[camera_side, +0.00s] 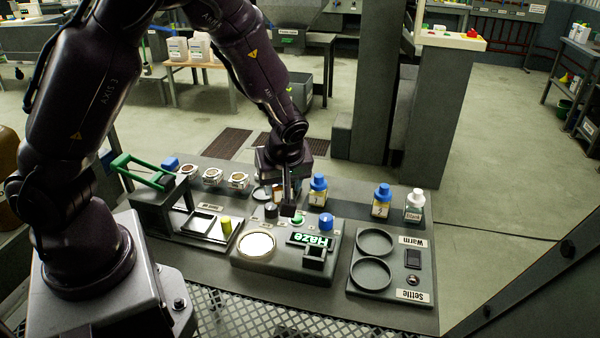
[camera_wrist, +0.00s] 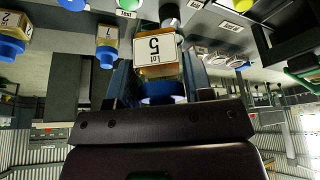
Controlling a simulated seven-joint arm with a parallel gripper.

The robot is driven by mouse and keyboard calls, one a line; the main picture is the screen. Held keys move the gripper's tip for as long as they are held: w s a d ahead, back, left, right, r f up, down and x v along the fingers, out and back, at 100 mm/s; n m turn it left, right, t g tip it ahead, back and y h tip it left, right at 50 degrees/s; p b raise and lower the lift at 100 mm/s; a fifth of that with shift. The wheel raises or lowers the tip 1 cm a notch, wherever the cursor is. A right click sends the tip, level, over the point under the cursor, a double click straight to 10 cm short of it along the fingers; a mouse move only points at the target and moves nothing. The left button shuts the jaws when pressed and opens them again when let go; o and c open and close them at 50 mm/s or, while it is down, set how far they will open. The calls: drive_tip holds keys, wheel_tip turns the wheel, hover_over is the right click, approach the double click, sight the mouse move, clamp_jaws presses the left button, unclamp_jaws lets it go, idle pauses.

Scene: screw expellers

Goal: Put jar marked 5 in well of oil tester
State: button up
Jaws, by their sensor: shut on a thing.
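Jar 5 (camera_wrist: 155,47), amber with a blue cap and a white "Lot 5" label, sits between my fingers in the wrist view. My gripper (camera_wrist: 160,85) is shut on it. In the side view my gripper (camera_side: 289,205) is low over the rear of the oil tester, and its fingers hide most of the jar. The oil tester (camera_side: 245,268) is a grey box with a green "Haze" display (camera_side: 310,240). A small dark square holder (camera_side: 314,257), seemingly the well, stands at its front right and looks empty.
Jar 1 (camera_side: 318,191), jar 2 (camera_side: 382,201) and a white-capped Blank jar (camera_side: 414,206) stand behind. A blue knob (camera_side: 326,222) rises from the tester. The Warm/Settle station (camera_side: 391,290) is right; a black tray (camera_side: 205,228) and green-handled stand (camera_side: 140,170) are left.

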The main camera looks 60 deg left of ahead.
drive_tip(key=shift+s+d+f+n+g+h, duration=0.3)
drive_tip(key=shift+s+f+n+g+h, duration=0.5)
drive_tip(key=shift+n, duration=2.15)
drive_tip(key=shift+s+d+f+n+g+h, duration=0.3)
drive_tip(key=shift+s+f+n+g, duration=0.9)
drive_tip(key=shift+n, duration=1.7)
drive_tip(key=shift+s+d+f+n+g+h, duration=0.45)
drive_tip(key=shift+s+n, duration=0.9)
drive_tip(key=shift+n, duration=1.6)
drive_tip(key=shift+a+f+g, duration=0.1)
drive_tip(key=shift+f+g, duration=0.15)
drive_tip(key=shift+f, duration=0.85)
drive_tip(key=o, duration=1.5)
drive_tip(key=shift+r, duration=0.15)
drive_tip(key=shift+r, duration=4.4)
